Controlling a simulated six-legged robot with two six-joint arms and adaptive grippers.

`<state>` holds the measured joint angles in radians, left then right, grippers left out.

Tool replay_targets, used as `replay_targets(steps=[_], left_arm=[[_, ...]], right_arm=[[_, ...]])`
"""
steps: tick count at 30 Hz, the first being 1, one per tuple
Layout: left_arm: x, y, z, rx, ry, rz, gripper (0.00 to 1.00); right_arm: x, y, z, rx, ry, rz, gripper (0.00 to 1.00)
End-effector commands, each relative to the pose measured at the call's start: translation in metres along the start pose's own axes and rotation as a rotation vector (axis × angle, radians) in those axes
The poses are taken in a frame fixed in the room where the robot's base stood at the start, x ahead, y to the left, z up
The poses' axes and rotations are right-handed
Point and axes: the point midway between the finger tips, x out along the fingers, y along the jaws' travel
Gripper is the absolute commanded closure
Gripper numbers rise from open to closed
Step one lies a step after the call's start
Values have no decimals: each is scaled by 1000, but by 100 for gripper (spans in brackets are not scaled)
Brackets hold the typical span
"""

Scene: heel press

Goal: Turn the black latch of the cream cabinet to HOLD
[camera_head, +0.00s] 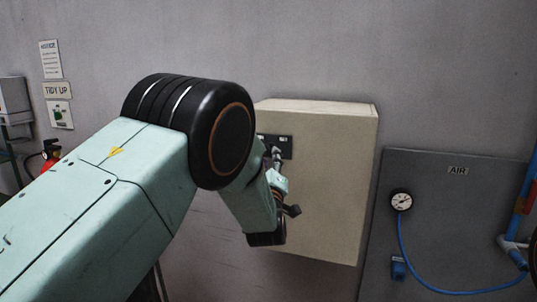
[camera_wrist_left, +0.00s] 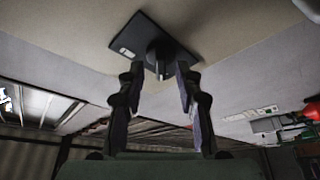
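The cream cabinet (camera_head: 335,185) is fixed to the grey wall, right of my left arm in the head view. A dark plate (camera_head: 286,141) with small pale marks is on its face. My left gripper (camera_head: 277,154) is at this plate, partly hidden by my own wrist. In the left wrist view, the black latch (camera_wrist_left: 161,56) stands on the dark plate. My left gripper (camera_wrist_left: 160,70) is open, one finger on each side of the latch, with gaps visible. The latch's setting cannot be read. My right gripper is in neither view.
A grey panel marked AIR (camera_head: 457,225) with a gauge (camera_head: 401,201) and a blue hose (camera_head: 425,284) is right of the cabinet. A red extinguisher (camera_head: 50,154) and wall signs (camera_head: 57,90) are at the far left. Bare wall lies above the cabinet.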

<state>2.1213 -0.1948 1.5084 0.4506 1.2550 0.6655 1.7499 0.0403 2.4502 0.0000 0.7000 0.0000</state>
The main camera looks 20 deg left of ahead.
Motion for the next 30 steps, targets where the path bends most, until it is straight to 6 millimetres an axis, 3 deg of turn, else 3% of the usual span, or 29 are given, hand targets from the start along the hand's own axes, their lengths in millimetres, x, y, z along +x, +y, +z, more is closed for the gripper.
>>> replay_targets(steps=[6,17,30], left_arm=[[16,-2,-2,2,1,-2,65],[19,-3,-2,3,1,-2,66],[19,-3,-2,3,0,-3,100]], right_arm=[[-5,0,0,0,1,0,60],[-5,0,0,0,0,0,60],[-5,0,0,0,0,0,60]])
